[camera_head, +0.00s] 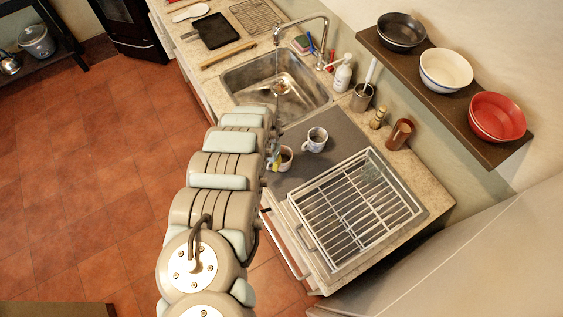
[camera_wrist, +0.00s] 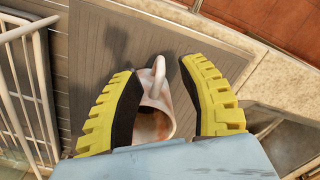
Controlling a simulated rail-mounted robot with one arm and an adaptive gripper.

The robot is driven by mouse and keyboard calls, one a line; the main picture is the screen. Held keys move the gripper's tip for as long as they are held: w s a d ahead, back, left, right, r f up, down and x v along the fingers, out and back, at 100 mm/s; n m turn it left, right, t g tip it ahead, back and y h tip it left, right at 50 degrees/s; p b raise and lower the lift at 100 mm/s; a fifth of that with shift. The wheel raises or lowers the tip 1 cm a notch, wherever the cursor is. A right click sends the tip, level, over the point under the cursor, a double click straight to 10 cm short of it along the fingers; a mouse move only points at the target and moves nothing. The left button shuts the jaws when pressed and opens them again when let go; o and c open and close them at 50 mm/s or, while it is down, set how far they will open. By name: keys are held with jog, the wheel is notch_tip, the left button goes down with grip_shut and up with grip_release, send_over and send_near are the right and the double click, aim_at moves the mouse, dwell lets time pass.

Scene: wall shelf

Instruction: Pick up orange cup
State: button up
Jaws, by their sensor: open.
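A pale mug with an orange-brown inside (camera_wrist: 155,122) lies between the two yellow-and-black fingers of my gripper (camera_wrist: 160,68) in the wrist view. Its handle points up in the picture, toward the fingertips. My gripper is open, with a finger on each side of the mug; I cannot tell whether either touches it. The lower part of the mug is hidden by the gripper body. In the head view this mug (camera_head: 286,155) stands on the grey mat at the counter's front edge, partly hidden by my arm and gripper (camera_head: 275,162).
A second pale mug (camera_head: 316,139) stands close by on the grey mat (camera_head: 335,125). A white wire dish rack (camera_head: 355,210) is to the right, and the sink (camera_head: 265,85) is behind. A brown cylindrical cup (camera_head: 400,134) stands by the wall, under a shelf (camera_head: 450,100) with three bowls.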

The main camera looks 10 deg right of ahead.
aim_at(268, 168)
notch_tip(268, 168, down, 4)
jog(key=shift+s+r+b, duration=0.1)
jog(key=shift+r+b, duration=0.05)
jog(key=shift+b, duration=1)
jog(key=shift+a+r, duration=0.1)
grip_shut()
